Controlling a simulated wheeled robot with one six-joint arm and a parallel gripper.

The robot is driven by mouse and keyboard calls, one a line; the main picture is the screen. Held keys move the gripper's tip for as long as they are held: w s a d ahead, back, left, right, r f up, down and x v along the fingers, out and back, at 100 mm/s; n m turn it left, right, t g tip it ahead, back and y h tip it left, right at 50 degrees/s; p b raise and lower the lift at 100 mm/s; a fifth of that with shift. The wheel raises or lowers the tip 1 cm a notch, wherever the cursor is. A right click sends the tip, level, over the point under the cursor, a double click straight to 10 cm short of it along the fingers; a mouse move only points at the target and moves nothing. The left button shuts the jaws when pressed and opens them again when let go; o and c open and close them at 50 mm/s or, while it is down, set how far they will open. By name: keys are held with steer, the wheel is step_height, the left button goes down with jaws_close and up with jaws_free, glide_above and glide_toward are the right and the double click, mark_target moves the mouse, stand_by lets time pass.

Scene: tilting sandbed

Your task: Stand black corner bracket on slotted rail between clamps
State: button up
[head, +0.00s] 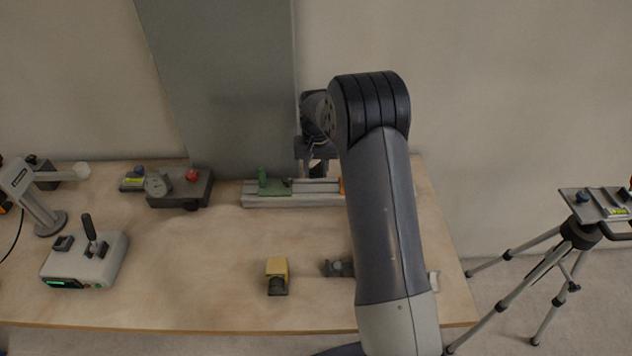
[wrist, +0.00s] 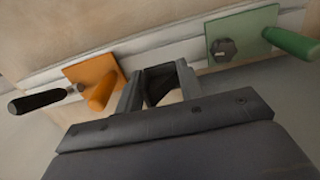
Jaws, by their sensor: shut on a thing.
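My gripper (head: 317,167) is over the back of the table, above the slotted rail (head: 300,201). In the wrist view my gripper (wrist: 160,73) is shut on the black corner bracket (wrist: 158,80), whose dark faces show between the fingers. The rail (wrist: 160,48) runs behind it. The orange clamp (wrist: 96,80) is to its left and the green clamp (wrist: 244,42) to its right. In the head view the green clamp (head: 272,184) is left of my gripper, and my arm mostly hides the orange clamp (head: 342,186). Whether the bracket touches the rail cannot be told.
A yellow block (head: 277,272) and a small dark part (head: 338,267) lie near the front. A dial gauge block (head: 178,187) is left of the rail. A joystick box (head: 86,260) is at front left. A grey panel (head: 225,80) rises behind.

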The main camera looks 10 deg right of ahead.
mark_target(316, 176)
steer(key=shift+f+p, duration=0.45)
steer(key=shift+f, duration=2.25)
steer(key=shift+f, duration=0.1)
steer(key=o, duration=1.1)
step_height(316, 176, up, 12)
steer(key=shift+r+b, duration=0.15)
steer(key=shift+b, duration=0.7)
